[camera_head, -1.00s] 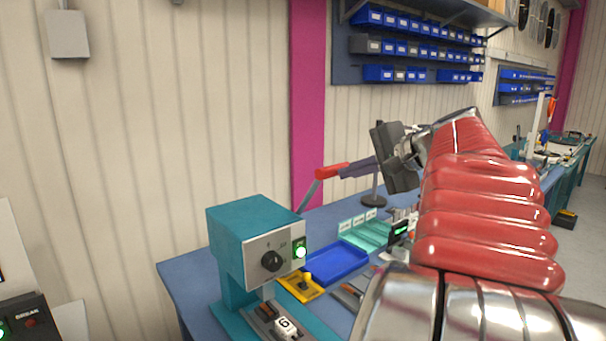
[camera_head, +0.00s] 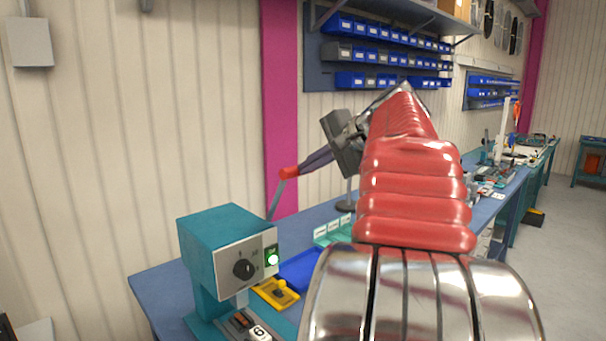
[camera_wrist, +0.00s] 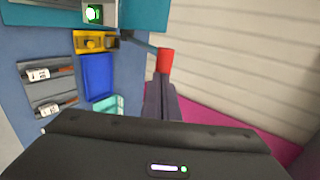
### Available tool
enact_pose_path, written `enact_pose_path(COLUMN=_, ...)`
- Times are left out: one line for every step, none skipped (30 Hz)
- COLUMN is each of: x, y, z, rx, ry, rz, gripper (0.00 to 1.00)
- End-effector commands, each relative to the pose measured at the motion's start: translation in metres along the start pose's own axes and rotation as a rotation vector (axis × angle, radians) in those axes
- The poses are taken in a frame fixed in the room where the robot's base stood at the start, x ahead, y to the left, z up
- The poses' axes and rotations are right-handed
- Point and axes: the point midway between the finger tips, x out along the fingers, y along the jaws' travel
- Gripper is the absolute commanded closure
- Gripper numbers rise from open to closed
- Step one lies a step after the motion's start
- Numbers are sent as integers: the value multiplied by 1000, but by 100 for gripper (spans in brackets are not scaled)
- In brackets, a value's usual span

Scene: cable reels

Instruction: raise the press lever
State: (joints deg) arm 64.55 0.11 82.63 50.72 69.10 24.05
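The press (camera_head: 222,250) is a teal box with a grey front, a black dial and a lit green lamp, at the lower left of the head view. Its lever (camera_head: 276,198) is a grey rod that rises steeply from the press's far right side to a red grip (camera_head: 289,173). The red grip also shows in the wrist view (camera_wrist: 165,60). The dark fingers of my gripper (camera_head: 302,167) are close together at the red grip and look shut on it. The fingers hide part of the grip. In the wrist view the fingers (camera_wrist: 161,88) reach the grip from below.
The press stands on a blue bench (camera_head: 150,285). A yellow tray (camera_head: 268,294), a blue tray (camera_wrist: 97,77) and a teal divided tray (camera_wrist: 108,104) lie beside it. A wall with a magenta post (camera_head: 281,90) stands behind. Blue bins (camera_head: 375,57) hang on the wall.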

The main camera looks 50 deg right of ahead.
Motion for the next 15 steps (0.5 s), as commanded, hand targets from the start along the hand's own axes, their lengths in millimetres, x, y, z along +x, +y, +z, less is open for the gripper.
enact_pose_path(x=2, y=-4, z=-2, rx=0, ry=2, rz=9, gripper=100)
enact_pose_path(x=3, y=-7, z=-3, rx=2, ry=5, rz=11, gripper=100)
enact_pose_path(x=5, y=-12, z=-4, rx=3, ry=7, rz=14, gripper=100)
enact_pose_path(x=7, y=-15, z=-5, rx=5, ry=8, rz=15, gripper=100)
enact_pose_path(x=9, y=-19, z=-5, rx=5, ry=8, rz=15, gripper=100)
enact_pose_path(x=12, y=-25, z=-5, rx=5, ry=8, rz=14, gripper=100)
enact_pose_path(x=14, y=-29, z=-6, rx=6, ry=9, rz=14, gripper=100)
enact_pose_path(x=16, y=-32, z=-6, rx=6, ry=10, rz=14, gripper=100)
enact_pose_path(x=19, y=-37, z=-7, rx=7, ry=11, rz=14, gripper=100)
enact_pose_path(x=21, y=-40, z=-7, rx=7, ry=12, rz=14, gripper=100)
enact_pose_path(x=23, y=-43, z=-7, rx=7, ry=12, rz=14, gripper=100)
enact_pose_path(x=25, y=-46, z=-8, rx=8, ry=13, rz=13, gripper=100)
enact_pose_path(x=26, y=-48, z=-8, rx=9, ry=14, rz=13, gripper=100)
enact_pose_path(x=26, y=-50, z=-8, rx=10, ry=15, rz=13, gripper=100)
enact_pose_path(x=27, y=-52, z=-8, rx=9, ry=16, rz=13, gripper=100)
